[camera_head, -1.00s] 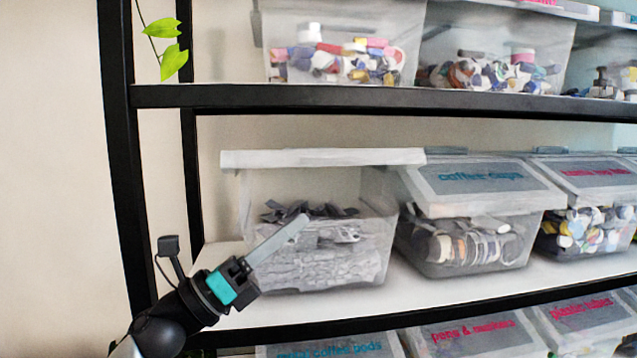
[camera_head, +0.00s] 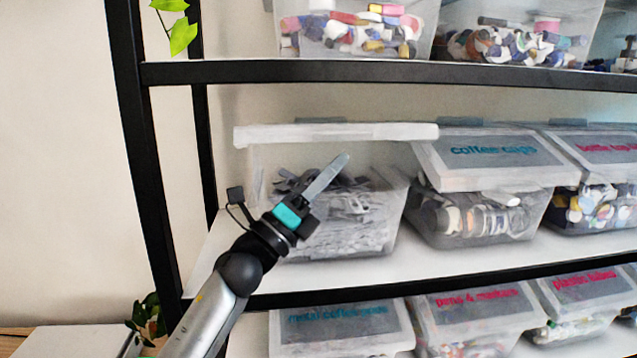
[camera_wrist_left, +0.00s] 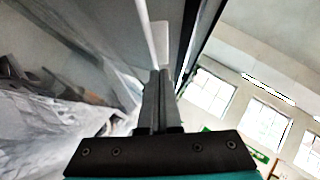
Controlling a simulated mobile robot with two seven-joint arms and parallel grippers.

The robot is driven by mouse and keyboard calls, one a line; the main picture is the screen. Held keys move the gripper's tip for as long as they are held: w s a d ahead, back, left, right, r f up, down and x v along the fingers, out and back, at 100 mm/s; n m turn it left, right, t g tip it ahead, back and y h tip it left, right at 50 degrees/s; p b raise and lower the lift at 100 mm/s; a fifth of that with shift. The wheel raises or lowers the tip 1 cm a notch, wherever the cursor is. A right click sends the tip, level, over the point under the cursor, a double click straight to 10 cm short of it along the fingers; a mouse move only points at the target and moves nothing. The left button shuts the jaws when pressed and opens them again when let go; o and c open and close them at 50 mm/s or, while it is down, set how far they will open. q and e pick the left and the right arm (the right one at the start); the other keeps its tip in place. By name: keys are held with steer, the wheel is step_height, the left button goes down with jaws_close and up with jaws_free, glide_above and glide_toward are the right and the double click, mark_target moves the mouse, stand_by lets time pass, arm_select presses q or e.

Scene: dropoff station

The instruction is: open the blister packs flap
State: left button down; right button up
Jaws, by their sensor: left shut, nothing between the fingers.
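The blister packs bin (camera_head: 395,215) is the clear bin at the left of the middle shelf, full of grey-silver packs (camera_head: 340,210). Its flap (camera_head: 335,133) sticks out level over the front, with an open gap below it. The flap's label is not readable from here. My left gripper (camera_head: 340,162) is shut and empty, its fingertips pointing up right, just below the flap in the picture. I cannot tell whether they touch it. The shut fingers (camera_wrist_left: 157,100) also show in the left wrist view, with packs at the left. My right gripper is not in view.
A coffee caps bin (camera_head: 480,215) stands close at the right, with another bin beyond it. A black shelf post (camera_head: 140,150) is at the left. The upper shelf edge (camera_head: 300,72) runs above the flap. Labelled bins (camera_head: 345,320) stand on the shelf below.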

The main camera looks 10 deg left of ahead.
mark_target(330, 133)
arm_select(q)
steer(key=shift+w+a+r+p, duration=0.15)
steer(key=shift+w+r, duration=0.2)
steer(key=shift+r, duration=0.15)
steer(key=shift+w+a+r+p, duration=0.15)
steer(key=shift+w+r, duration=0.15)
steer(key=shift+r, duration=0.15)
steer(key=shift+r, duration=0.1)
steer(key=r+p, duration=0.1)
steer(key=r, duration=0.1)
steer(key=r+p, duration=0.1)
steer(key=r, duration=0.1)
steer(key=r+p, duration=0.1)
steer(key=r, duration=0.1)
steer(key=shift+w+a, duration=0.15)
steer(key=shift+w, duration=0.25)
steer(key=shift+f, duration=0.2)
